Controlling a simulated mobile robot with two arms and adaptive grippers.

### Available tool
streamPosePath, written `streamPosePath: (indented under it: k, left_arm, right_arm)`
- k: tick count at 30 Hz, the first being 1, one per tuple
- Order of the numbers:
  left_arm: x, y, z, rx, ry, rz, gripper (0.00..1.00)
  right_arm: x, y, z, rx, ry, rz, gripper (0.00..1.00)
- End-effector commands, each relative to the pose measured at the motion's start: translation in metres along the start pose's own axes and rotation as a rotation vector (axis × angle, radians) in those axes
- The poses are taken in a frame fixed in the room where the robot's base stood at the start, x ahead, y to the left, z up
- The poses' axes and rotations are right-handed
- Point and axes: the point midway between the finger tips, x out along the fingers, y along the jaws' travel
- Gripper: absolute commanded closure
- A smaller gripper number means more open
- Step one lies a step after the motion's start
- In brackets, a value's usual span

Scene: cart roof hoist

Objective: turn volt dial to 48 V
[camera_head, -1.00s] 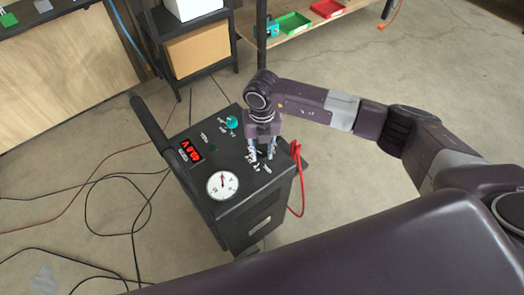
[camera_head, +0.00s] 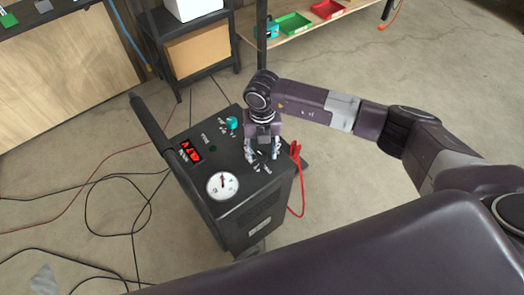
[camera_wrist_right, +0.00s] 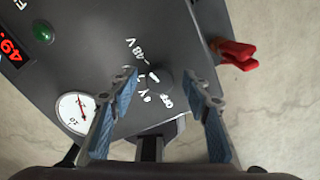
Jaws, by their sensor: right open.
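The volt dial (camera_wrist_right: 160,82) is a small dark round knob on the black charger's sloping top panel (camera_head: 240,185). A "48 V" label, an "OFF" label and a third, partly hidden label stand around it. A white mark shows at the knob's edge, toward the 48 V side. My right gripper (camera_head: 262,157) is over the panel; in the wrist view its fingers (camera_wrist_right: 162,78) are spread on either side of the dial, apart from it. The red display (camera_head: 191,151) shows digits starting with 4, and the wrist view shows "49" cut off. My left gripper is not in view.
A white round gauge (camera_head: 222,186), a green lamp (camera_wrist_right: 42,33) and a teal knob (camera_head: 232,123) sit on the same panel. A red clamp with cable (camera_head: 296,152) hangs at the charger's right edge. Dark cables (camera_head: 110,190) lie on the floor at the left.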

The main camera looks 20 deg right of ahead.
Motion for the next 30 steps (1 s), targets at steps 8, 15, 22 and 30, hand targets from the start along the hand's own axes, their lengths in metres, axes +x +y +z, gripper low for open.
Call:
streamPosePath:
  k: [8, 15, 22, 30]
  left_arm:
    - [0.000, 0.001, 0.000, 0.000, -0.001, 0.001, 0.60]
    - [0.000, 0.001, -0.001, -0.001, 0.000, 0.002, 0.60]
    - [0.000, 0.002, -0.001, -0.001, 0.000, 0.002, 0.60]
    - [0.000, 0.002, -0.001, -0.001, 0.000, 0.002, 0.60]
  right_arm:
    - [-0.036, 0.000, 0.002, 0.000, -0.004, 0.002, 0.56]
    - [-0.087, 0.000, 0.001, 0.000, -0.004, 0.001, 0.56]
    - [-0.115, 0.000, 0.001, 0.001, -0.002, 0.000, 0.56]
    - [-0.120, 0.000, 0.000, 0.001, 0.000, 0.000, 0.56]
